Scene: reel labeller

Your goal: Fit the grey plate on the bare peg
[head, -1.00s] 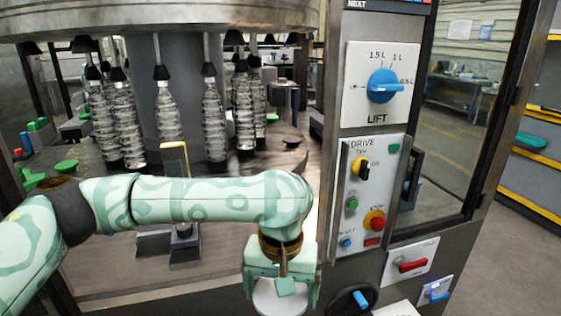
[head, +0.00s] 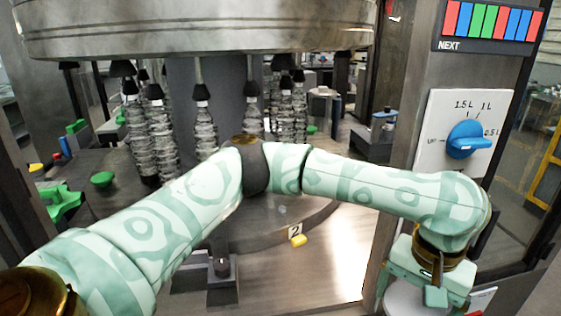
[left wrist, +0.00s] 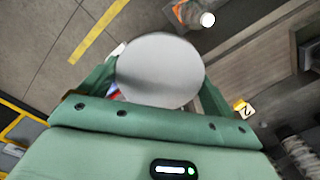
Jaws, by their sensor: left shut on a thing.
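The grey plate (head: 402,299) is a round, pale disc at the bottom right of the head view, partly hidden under my left gripper (head: 425,298). In the left wrist view the plate (left wrist: 160,65) shows nearly face-on between the green fingers of the left gripper (left wrist: 160,92), which is shut on it. A short dark post (head: 221,265) on a grey block stands below my arm in the head view; I cannot tell whether it is the bare peg. No other bare peg can be made out. My right gripper is not in view.
A carousel with several clear bottles (head: 202,130) stands behind my arm. A yellow tag marked 2 (head: 297,240) is near the turntable edge. Green parts (head: 62,202) lie at left.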

